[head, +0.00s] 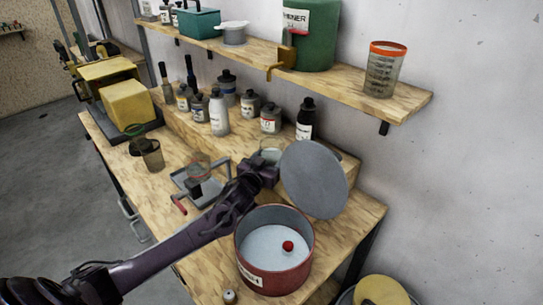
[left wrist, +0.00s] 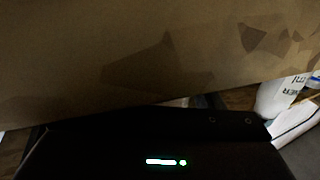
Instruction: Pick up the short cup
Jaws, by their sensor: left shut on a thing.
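My left gripper (head: 266,168) reaches over the bench in the head view, its arm coming from the lower left. It is shut on the short cup (head: 271,148), a clear, tan-tinted cup. The cup shows just behind the fingers, which hide its lower part. In the left wrist view a brownish surface with darker patches (left wrist: 150,50) fills the upper part. My right gripper is not in view.
A red pot (head: 241,250) with a raised grey lid (head: 315,180) stands right beside the gripper. Several bottles stand behind on a wooden step. The shelf above holds an orange-rimmed cup (head: 384,75).

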